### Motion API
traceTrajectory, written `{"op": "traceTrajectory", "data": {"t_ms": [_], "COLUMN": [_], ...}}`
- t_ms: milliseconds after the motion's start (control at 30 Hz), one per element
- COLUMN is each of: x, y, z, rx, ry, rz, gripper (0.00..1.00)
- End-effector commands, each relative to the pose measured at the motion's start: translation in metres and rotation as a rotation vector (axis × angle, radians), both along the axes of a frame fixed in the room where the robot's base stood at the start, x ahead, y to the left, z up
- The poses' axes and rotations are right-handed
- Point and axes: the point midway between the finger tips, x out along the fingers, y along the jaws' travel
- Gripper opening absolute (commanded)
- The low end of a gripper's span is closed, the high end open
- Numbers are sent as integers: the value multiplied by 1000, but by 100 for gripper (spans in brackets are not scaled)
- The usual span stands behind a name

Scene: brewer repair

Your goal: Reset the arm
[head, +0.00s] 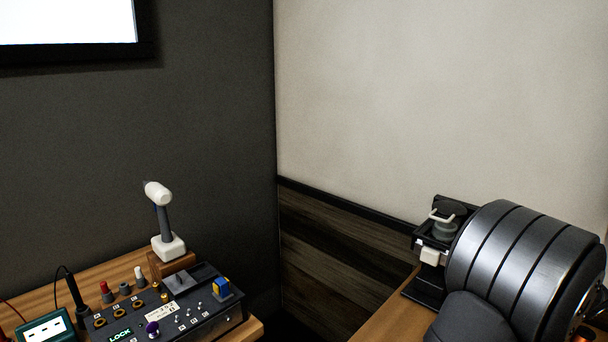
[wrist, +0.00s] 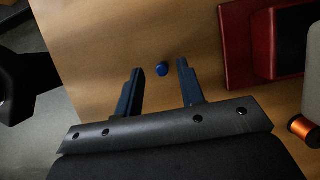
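My gripper (wrist: 160,84) shows in the wrist view with its two dark blue fingers spread apart. It is open, and nothing is between the fingers. Beyond the fingertips, a small blue round piece (wrist: 162,69) lies on the wooden table (wrist: 110,45). I cannot tell the height of the fingers above the table. In the head view, large grey ribbed cylinder (head: 520,262) fills the lower right; my gripper is not seen there.
In the wrist view, a dark red block (wrist: 240,50) stands at the right, near an orange-ringed part (wrist: 303,127). In the head view, a control box (head: 170,308) with knobs, a white-headed stand (head: 165,215) and a green meter (head: 45,328) occupy the left bench. A brewer (head: 432,252) stands at right.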

Motion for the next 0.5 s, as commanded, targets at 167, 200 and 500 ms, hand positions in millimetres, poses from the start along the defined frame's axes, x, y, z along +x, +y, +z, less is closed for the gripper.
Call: {"op": "traceTrajectory", "data": {"t_ms": [167,200,500], "x": [0,-3,-19], "y": [1,-2,-20], "z": [-28,-28,33], "rx": [4,1,-4], "ry": [2,1,-1], "rz": [0,-2,-1], "gripper": [36,36,36]}}
